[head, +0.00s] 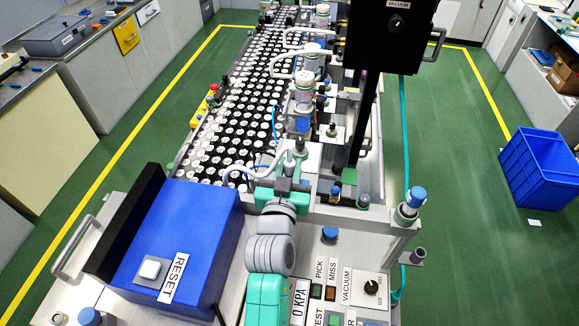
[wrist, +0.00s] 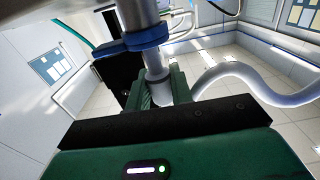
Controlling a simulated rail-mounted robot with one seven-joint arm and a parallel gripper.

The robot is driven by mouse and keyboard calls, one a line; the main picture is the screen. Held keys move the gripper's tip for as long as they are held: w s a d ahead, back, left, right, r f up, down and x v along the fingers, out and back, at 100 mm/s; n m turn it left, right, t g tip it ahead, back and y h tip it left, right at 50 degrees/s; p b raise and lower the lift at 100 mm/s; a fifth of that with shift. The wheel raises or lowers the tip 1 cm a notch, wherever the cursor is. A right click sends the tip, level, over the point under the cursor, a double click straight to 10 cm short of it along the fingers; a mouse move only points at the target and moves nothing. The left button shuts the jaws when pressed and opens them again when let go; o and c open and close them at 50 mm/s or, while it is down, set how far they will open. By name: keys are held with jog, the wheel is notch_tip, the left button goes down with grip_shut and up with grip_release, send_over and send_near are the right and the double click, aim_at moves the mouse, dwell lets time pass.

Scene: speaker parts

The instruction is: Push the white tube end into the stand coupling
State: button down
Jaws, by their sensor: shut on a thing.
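My gripper (head: 283,182) is green with a black strip. In the wrist view its green fingers (wrist: 160,92) are shut on the upright end of the white tube (wrist: 155,68). The tube's slack part bends away to the right there, and in the head view the white tube (head: 240,170) loops to the left. The stand coupling, a grey cylinder with a blue ring (wrist: 145,40), is directly above the held end in the wrist view. The two look in line and very close; I cannot tell whether the end is inside. In the head view the tube end is small and partly hidden.
A conveyor bed with many white-topped round parts (head: 245,100) runs behind. A black vacuum box (head: 392,30) on a post stands to the right. A blue RESET box (head: 180,240) is at front left, and a control panel (head: 345,290) at front right.

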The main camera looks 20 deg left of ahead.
jog(key=shift+f+b, duration=0.85)
jog(key=shift+f, duration=0.2)
jog(key=c, duration=1.2)
grip_release()
jog(key=shift+o, duration=0.2)
jog(key=shift+s, duration=0.1)
jog(key=v, duration=0.7)
jog(key=shift+s+b, duration=0.35)
jog(key=shift+b, duration=0.05)
jog(key=d+r+m+t+h+p, duration=0.15)
jog(key=d+r, duration=0.25)
jog(key=r, duration=0.8)
jog(key=d+r+t+p, duration=0.2)
jog(key=d+r+p, duration=0.15)
jog(key=r, duration=0.75)
jog(key=s+d+r+t+p, duration=0.1)
jog(key=s+d+r, duration=0.2)
jog(key=r, duration=0.5)
jog(key=s+d+r+t+h+p, duration=0.1)
jog(key=s+d+r, duration=0.2)
jog(key=s+r, duration=0.3)
jog(key=s+d+r+m+t+h+p, duration=0.1)
jog(key=s+d+r+t, duration=0.1)
jog(key=r, duration=0.8)
jog(key=shift+s+d+r, duration=0.2)
jog(key=shift+s+d, duration=0.45)
jog(key=shift+s, duration=0.55)
